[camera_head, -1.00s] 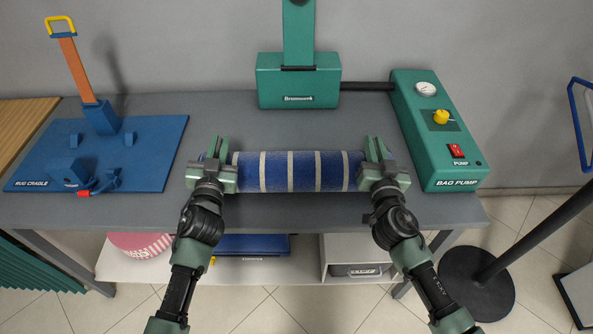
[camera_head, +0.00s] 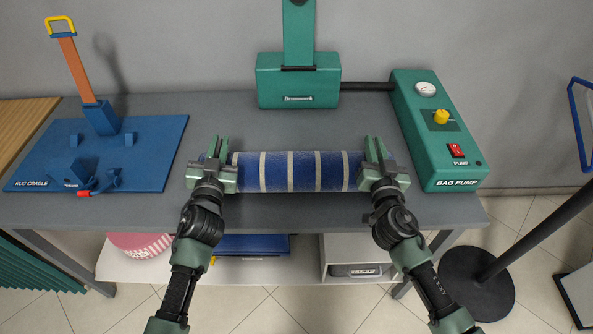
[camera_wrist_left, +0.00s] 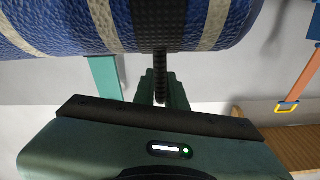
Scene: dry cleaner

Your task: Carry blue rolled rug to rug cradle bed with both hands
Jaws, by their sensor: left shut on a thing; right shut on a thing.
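The blue rolled rug (camera_head: 304,171) with pale stripes lies sideways in the middle of the grey table, at its front part. My left gripper (camera_head: 219,163) is shut on the rug's left end. My right gripper (camera_head: 378,163) is shut on its right end. In the left wrist view the rug (camera_wrist_left: 75,22) fills the top, against the left gripper (camera_wrist_left: 160,75). The blue rug cradle bed (camera_head: 150,158) is a flat board at the table's left, with small upright blocks and an orange lever (camera_head: 77,70). I cannot tell whether the rug touches the table.
A green bag pump (camera_head: 437,130) stands to the right of the rug. A green press unit (camera_head: 299,82) stands behind it. The grey tabletop (camera_head: 215,110) is clear between the cradle and that unit. A round-based stand (camera_head: 478,283) is on the floor at right.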

